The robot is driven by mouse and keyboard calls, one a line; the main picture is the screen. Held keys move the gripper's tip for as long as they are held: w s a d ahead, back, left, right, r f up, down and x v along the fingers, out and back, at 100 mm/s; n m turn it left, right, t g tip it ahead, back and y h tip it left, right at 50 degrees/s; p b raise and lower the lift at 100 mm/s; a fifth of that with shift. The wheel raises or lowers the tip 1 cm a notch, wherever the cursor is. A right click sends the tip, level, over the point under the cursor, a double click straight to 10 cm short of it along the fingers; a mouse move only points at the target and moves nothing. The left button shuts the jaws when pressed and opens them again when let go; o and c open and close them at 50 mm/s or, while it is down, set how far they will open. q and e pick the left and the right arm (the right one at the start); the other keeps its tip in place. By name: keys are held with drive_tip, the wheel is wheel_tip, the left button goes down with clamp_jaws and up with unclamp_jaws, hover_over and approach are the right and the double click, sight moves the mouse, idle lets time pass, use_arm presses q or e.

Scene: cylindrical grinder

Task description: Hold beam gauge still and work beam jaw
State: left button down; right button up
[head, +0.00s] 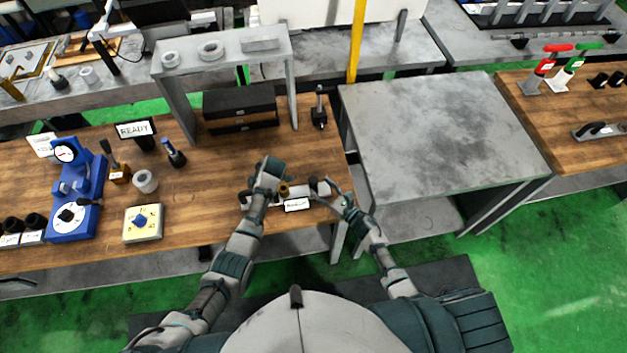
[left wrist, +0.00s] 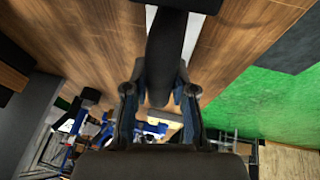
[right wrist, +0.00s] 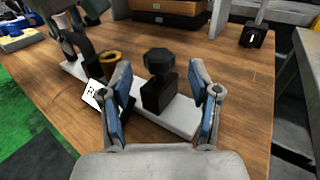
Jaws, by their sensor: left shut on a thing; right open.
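The beam gauge is a pale bar with a white label (head: 297,204) at the front edge of the wooden bench. In the right wrist view its pale bar (right wrist: 178,115) carries a black jaw block with a dark knob (right wrist: 159,62) and a brass ring (right wrist: 110,58). My left gripper (head: 262,185) is shut on a dark curved handle at the gauge's left end; that handle fills the left wrist view (left wrist: 167,50). My right gripper (head: 338,190) is open at the right end. In its wrist view the jaw block (right wrist: 160,92) stands between the spread fingers, its contact unclear.
A blue dial device (head: 75,190) and a yellow-faced box (head: 142,222) stand left on the bench. Black drawers (head: 240,108) sit under a grey shelf behind. A grey table (head: 440,135) is to the right. Bare wood lies behind the gauge.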

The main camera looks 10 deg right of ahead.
sight(314, 180)
drive_tip(key=shift+x, duration=2.15)
